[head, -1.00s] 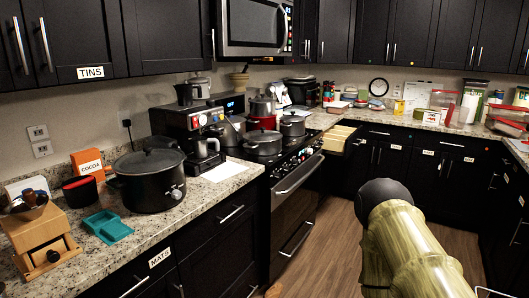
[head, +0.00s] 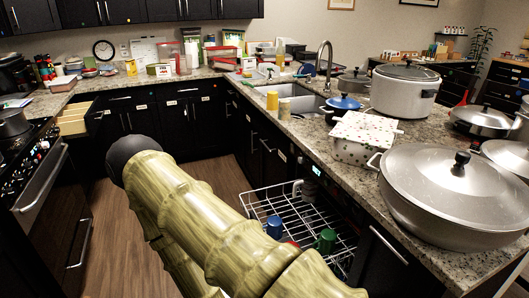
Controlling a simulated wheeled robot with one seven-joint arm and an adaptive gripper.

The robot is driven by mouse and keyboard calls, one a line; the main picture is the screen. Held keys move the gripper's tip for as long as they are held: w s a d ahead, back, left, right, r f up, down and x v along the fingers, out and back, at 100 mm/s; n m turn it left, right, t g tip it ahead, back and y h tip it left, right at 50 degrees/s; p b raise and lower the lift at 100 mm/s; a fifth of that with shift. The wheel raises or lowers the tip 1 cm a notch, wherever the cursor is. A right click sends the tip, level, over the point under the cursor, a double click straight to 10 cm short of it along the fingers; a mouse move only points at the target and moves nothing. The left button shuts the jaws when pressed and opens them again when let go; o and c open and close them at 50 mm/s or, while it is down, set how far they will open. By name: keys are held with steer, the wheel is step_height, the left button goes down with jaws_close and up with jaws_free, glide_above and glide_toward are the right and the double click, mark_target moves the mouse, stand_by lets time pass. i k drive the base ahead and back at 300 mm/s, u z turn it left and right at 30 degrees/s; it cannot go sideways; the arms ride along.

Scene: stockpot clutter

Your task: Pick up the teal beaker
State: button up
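I cannot make out a thing that is clearly the teal beaker. A small blue cup (head: 275,227) and a green mug (head: 325,241) stand in the pulled-out white wire dishwasher rack (head: 257,207), low at the centre right. A grey cup (head: 308,190) stands farther back in the rack. My arm, with a bamboo-like surface, crosses the lower centre in front of part of the rack. My gripper is not in view.
Yellow cups (head: 272,99) stand near the sink. An open drawer (head: 75,120) sticks out at left. Some floor (head: 120,215) is clear.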

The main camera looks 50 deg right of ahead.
mark_target(283, 114)
steer(key=z, duration=1.55)
